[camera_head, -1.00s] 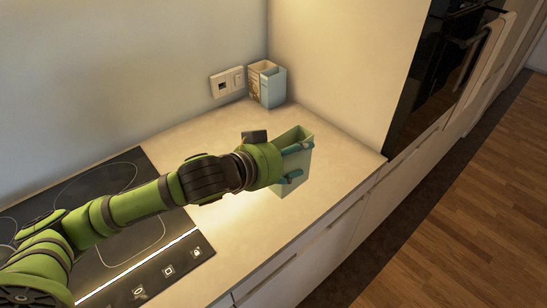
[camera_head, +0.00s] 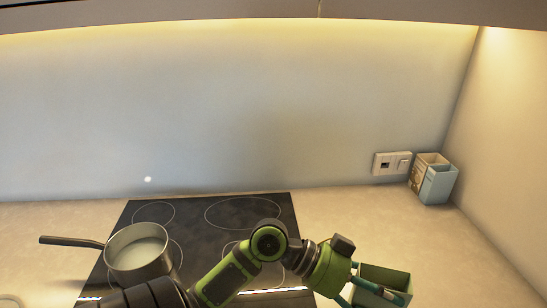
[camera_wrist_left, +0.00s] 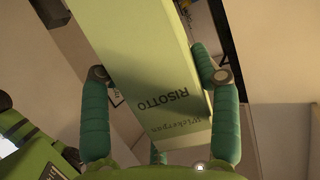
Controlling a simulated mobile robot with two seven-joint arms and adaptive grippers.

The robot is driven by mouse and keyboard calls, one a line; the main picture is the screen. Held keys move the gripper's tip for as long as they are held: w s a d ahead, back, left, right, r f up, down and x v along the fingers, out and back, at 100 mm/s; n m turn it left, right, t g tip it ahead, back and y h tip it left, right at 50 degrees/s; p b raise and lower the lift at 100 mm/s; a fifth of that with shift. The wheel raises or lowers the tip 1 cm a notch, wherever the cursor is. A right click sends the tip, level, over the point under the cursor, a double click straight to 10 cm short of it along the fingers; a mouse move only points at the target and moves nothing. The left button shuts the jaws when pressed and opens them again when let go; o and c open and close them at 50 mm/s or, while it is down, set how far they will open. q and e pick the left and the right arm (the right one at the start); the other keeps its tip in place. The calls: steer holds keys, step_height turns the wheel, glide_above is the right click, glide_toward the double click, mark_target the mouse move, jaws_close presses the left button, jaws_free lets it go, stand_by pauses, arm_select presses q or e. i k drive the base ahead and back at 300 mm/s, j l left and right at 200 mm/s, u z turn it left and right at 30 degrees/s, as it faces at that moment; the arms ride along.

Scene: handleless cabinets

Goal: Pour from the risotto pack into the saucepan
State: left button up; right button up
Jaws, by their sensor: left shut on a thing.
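The risotto pack (camera_head: 388,279) is a pale green open-topped box at the lower right of the head view, cut off by the frame edge. Its open top faces up. In the left wrist view the pack (camera_wrist_left: 150,60) shows the word RISOTTO between the teal fingers. My left gripper (camera_head: 374,292) is shut on the pack, a finger on each side. The steel saucepan (camera_head: 140,262) stands on the left part of the hob, its dark handle pointing left, with pale contents inside. The pack is well to the right of it. My right gripper is not in view.
The black hob (camera_head: 215,208) lies under and behind my left arm. Two open boxes (camera_head: 436,184) stand in the back right corner beside a wall socket (camera_head: 391,163). An overhead cabinet edge (camera_head: 250,14) runs along the top.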

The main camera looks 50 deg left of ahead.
mark_target(138, 254)
steer(key=k+j+u, duration=0.15)
steer(key=k+u, duration=0.2)
steer(key=k+j+u, duration=0.2)
steer(key=k+u, duration=0.2)
steer(key=k+j+u, duration=0.35)
steer(key=i, duration=0.55)
